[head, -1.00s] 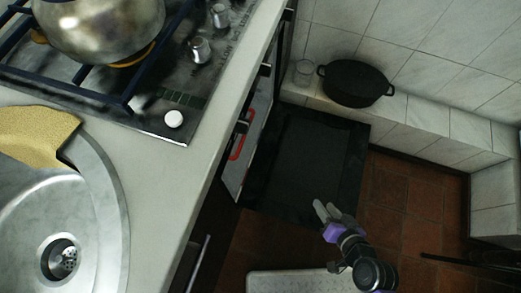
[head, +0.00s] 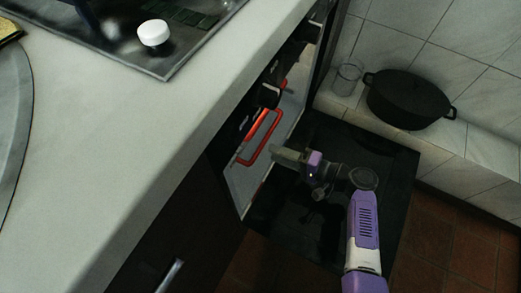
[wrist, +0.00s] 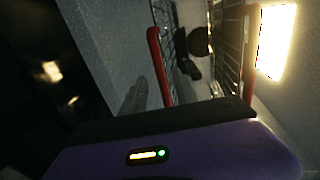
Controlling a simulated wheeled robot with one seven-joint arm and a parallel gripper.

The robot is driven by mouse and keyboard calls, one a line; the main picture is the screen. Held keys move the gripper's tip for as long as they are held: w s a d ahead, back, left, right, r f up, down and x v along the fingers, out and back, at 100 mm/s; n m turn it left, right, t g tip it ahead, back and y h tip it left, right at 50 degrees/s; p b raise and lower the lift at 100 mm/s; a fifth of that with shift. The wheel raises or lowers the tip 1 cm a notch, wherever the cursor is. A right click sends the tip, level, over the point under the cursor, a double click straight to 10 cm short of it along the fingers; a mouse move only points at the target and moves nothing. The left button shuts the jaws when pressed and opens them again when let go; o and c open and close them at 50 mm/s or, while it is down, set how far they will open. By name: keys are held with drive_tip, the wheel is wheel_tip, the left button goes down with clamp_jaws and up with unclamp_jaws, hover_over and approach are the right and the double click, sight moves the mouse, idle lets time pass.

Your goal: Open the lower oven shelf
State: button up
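The oven is open in the head view, with its dark door (head: 335,150) folded down flat. A red-edged shelf front (head: 262,140) shows in the oven opening, with an orange glow behind it. In the wrist view, two wire shelves appear inside, one with a red front bar at left (wrist: 155,60) and one with a red bar at right (wrist: 249,50). I cannot tell for certain which is the lower. My gripper (head: 282,156) is over the door, pointing at the opening, close to the red front and seemingly apart from it.
The pale countertop (head: 150,110) overhangs the oven at left. A black pot (head: 408,98) and a clear glass (head: 346,77) stand on the tiled ledge at right. A bright lamp (wrist: 276,42) lights the oven interior.

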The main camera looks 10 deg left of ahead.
sight(260, 147)
drive_tip(key=b+x, duration=0.2)
drive_tip(key=x, duration=0.4)
drive_tip(key=shift+a+f, duration=0.1)
drive_tip(key=shift+a, duration=0.2)
clamp_jaws()
idle(1.1)
